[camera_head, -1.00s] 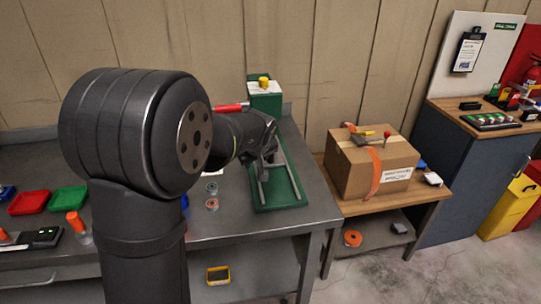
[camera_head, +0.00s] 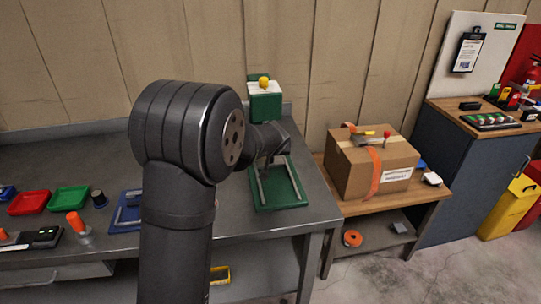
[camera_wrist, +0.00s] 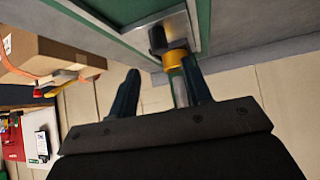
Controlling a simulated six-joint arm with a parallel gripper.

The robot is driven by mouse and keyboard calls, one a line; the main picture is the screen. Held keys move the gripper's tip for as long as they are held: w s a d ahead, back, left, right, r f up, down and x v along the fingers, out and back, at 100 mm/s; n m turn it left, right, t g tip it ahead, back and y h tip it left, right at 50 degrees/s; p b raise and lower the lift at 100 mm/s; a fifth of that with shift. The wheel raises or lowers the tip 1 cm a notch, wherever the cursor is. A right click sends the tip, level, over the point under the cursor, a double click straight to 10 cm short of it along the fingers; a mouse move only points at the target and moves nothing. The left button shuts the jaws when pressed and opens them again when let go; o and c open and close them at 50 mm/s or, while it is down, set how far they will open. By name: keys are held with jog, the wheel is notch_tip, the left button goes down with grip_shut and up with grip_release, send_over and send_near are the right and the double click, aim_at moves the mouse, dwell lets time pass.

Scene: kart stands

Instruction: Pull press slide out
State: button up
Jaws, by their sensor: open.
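The green press (camera_head: 265,106) stands at the back right of the bench, with a pale top and a yellow knob. Its green base (camera_head: 280,206) reaches toward the front; the wrist view shows a green frame edge (camera_wrist: 110,40). My gripper (camera_head: 266,172) is over the base's left part, its fingers partly hidden by my wrist. In the wrist view my gripper (camera_wrist: 160,66) is open. A yellow collar (camera_wrist: 173,58) on a grey post shows between the fingers, nearer the right one. I cannot tell whether they touch, or whether this is the slide's pull.
A cardboard box (camera_head: 372,165) with tools on top stands on a wooden table to the right. Red (camera_head: 30,202) and green (camera_head: 70,198) trays and a blue tray (camera_head: 124,212) lie on the bench at left. My arm hides the bench's middle.

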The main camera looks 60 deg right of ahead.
jog(key=x, duration=0.8)
grip_shut()
